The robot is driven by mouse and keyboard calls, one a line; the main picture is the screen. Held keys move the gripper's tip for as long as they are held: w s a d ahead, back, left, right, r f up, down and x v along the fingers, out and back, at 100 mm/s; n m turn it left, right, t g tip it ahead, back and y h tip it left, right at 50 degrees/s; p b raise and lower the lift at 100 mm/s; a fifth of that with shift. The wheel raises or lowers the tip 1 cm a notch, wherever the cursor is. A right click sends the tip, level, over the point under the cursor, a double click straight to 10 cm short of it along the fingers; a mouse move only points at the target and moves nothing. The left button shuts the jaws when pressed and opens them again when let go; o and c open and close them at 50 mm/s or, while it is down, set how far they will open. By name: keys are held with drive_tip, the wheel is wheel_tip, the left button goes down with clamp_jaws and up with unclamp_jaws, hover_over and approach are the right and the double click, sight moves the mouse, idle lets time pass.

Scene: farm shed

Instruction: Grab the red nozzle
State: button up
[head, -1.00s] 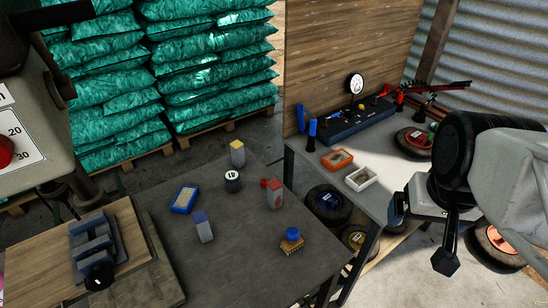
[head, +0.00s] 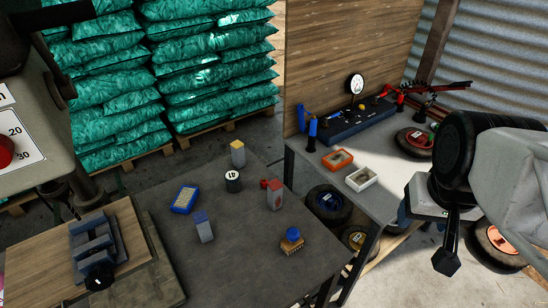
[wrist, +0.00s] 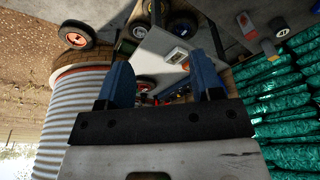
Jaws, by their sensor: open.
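A small red upright piece (head: 399,98), which looks like the red nozzle, stands at the right end of the dark blue panel on the back bench in the head view. It is too small to make out in detail. My gripper (wrist: 162,78) is open and empty in the wrist view, its two blue fingers wide apart. In the head view my arm is at the right, in front of the bench, and a blue finger (head: 404,214) shows only partly. The gripper is apart from the red piece.
Blue upright pieces (head: 312,132) stand at the panel's left. An orange tray (head: 337,160) and a white tray (head: 361,179) lie on the bench. A wheel (head: 414,141) lies behind my arm. The dark table (head: 245,250) holds several small blocks, one red-topped (head: 274,194).

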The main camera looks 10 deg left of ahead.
drive_tip(key=w+v, duration=0.1)
drive_tip(key=v, duration=0.3)
drive_tip(key=w+a+r+m+g+y, duration=0.15)
drive_tip(key=w+a+m+y, duration=0.3)
drive_tip(key=w+a, duration=0.5)
drive_tip(key=w+a+r+m+g+y, duration=0.1)
drive_tip(key=w+a+r+m+y, duration=0.15)
drive_tip(key=w+a+m, duration=0.65)
drive_tip(key=w+a+f+m+y, duration=0.1)
drive_tip(key=w+a+m+y, duration=0.15)
drive_tip(key=w+a, duration=0.6)
drive_tip(key=w+a+f+m+y, duration=0.2)
drive_tip(key=w+a+y, duration=0.2)
drive_tip(key=w, duration=0.9)
approach(260, 186)
drive_tip(key=shift+w+a+r, duration=0.2)
drive_tip(key=shift+a+r, duration=0.8)
drive_tip(key=shift+r, duration=0.05)
drive_tip(key=shift+x, duration=1.3)
drive_tip(key=shift+x, duration=2.6)
drive_tip(key=shift+s, duration=0.2)
